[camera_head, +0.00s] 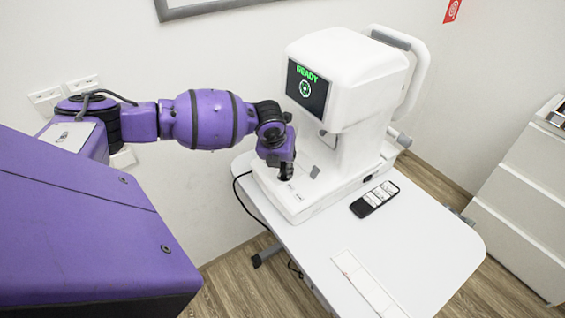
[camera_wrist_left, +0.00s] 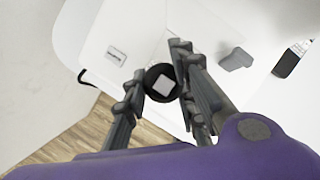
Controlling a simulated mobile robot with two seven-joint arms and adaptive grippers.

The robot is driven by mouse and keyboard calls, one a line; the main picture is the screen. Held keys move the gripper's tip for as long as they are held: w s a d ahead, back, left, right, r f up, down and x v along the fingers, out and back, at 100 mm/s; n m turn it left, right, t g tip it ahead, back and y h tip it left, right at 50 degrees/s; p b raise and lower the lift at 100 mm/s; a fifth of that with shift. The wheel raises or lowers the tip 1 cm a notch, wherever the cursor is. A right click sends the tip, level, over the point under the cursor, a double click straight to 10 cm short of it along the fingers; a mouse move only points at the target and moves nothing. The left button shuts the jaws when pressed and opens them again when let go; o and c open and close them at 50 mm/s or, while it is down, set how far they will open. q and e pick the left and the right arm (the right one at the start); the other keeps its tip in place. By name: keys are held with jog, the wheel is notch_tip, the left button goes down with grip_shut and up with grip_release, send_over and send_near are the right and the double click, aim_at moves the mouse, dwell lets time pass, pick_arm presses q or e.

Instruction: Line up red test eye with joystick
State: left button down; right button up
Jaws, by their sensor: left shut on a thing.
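The white eye-test machine (camera_head: 345,75) stands on a white table. Its dark screen (camera_head: 307,90) shows green "READY" text and a green round mark; no red test eye shows. The joystick (camera_wrist_left: 160,84) is black and round with a pale square on top, on the machine's white base. My left gripper (camera_wrist_left: 157,80) is shut on the joystick, one finger on each side. In the head view my left gripper (camera_head: 285,174) points down at the base and hides most of the joystick. My right gripper is not in view.
A black remote-like device (camera_head: 374,199) lies on the table (camera_head: 430,245), right of the base. A pale flat strip (camera_head: 368,283) lies near the front edge. A grey knob (camera_head: 314,171) stands beside the joystick. White drawers (camera_head: 530,200) stand at the right.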

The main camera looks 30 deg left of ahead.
pick_arm(q)
jog(key=shift+d, duration=0.1)
jog(key=c, duration=1.4)
grip_release()
jog(key=shift+o, duration=0.2)
